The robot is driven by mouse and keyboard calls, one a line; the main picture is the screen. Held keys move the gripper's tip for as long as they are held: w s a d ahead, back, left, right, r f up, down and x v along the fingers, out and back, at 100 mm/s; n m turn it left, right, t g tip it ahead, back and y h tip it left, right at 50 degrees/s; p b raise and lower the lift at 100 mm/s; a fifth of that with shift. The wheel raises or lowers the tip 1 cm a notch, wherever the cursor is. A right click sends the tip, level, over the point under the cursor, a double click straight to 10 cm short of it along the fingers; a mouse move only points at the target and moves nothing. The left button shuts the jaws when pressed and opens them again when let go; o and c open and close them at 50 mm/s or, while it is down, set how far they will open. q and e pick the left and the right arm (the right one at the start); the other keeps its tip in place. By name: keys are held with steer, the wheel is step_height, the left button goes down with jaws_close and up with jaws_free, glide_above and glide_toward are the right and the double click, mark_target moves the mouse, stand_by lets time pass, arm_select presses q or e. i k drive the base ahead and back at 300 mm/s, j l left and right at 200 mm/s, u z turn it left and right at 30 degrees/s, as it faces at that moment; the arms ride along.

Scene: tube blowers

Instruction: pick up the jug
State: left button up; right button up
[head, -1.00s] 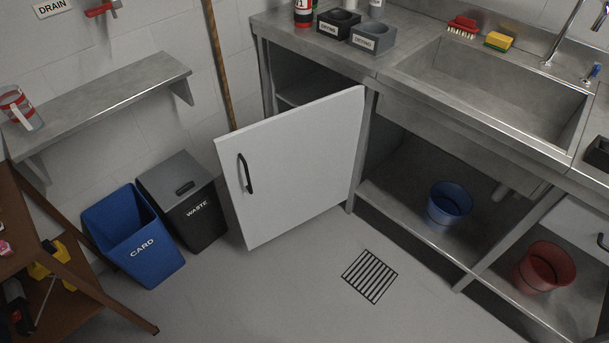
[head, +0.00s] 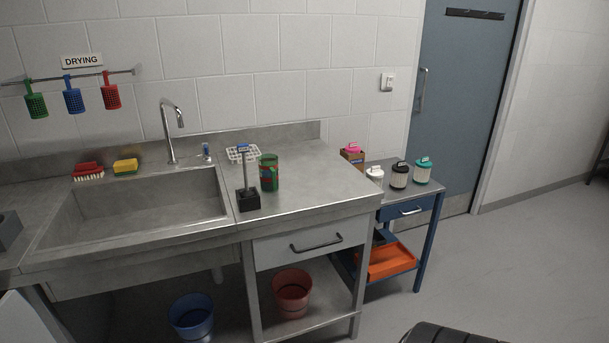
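Several small lidded canisters stand on the blue side table; the white one (head: 375,176), the black-topped one (head: 399,175) and the teal-topped one (head: 422,172) show clearly. The red and white striped vessel on the wall shelf a second ago is out of this view. Neither of my grippers is in view.
The sink (head: 140,215) is at left, with a tap (head: 170,135). Blue (head: 192,318) and red (head: 292,293) buckets sit below.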

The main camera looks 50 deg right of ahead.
mark_target(268, 164)
steer(key=z, duration=1.5)
